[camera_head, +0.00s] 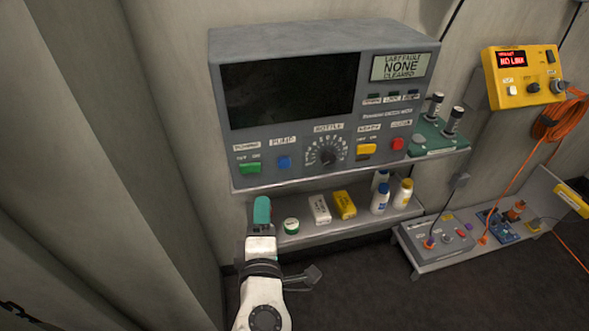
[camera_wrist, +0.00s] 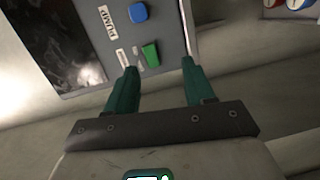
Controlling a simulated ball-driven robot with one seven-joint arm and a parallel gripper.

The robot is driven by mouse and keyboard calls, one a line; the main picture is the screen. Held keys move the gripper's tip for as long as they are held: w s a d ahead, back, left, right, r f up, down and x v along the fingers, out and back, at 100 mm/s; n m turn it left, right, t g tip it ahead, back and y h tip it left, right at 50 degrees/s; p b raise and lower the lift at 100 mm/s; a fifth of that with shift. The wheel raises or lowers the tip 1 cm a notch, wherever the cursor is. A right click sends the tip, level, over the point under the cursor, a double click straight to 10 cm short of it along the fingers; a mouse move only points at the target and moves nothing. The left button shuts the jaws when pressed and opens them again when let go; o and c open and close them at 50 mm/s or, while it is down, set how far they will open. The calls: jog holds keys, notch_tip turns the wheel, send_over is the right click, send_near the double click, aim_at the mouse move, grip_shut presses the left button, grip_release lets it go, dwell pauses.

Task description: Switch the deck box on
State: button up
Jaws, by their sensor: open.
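A large grey box (camera_head: 290,42) with a dark screen (camera_head: 290,90) is mounted on the wall; I take it as the deck box, though no name on it is readable. A green switch (camera_head: 250,168) sits at its lower left under small labels, beside a blue PUMP button (camera_head: 284,162). Which way the switch is tipped cannot be told. In the wrist view the green switch (camera_wrist: 151,54) shows between my open, empty fingers (camera_wrist: 160,66), past their tips. In the head view my gripper (camera_head: 262,212) is below the box's lower left edge, seen side-on with one teal finger.
A shelf (camera_head: 345,228) below holds a green-banded jar (camera_head: 291,226), white and yellow cartons and several bottles. A yellow box (camera_head: 524,75) reading NO LINK hangs at right, with an orange cable (camera_head: 560,118). A low shelf at right carries a grey control unit (camera_head: 440,238).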

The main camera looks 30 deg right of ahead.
aim_at(255, 170)
jog(key=shift+n+t, duration=0.5)
jog(key=shift+n, duration=0.1)
jog(key=x, duration=0.3)
jog(key=p+x, duration=0.1)
jog(key=x, duration=0.3)
jog(key=a+r+x, duration=0.1)
jog(key=x, duration=0.3)
jog(key=shift+w+a+r+p, duration=0.1)
jog(key=shift+w+p, duration=0.2)
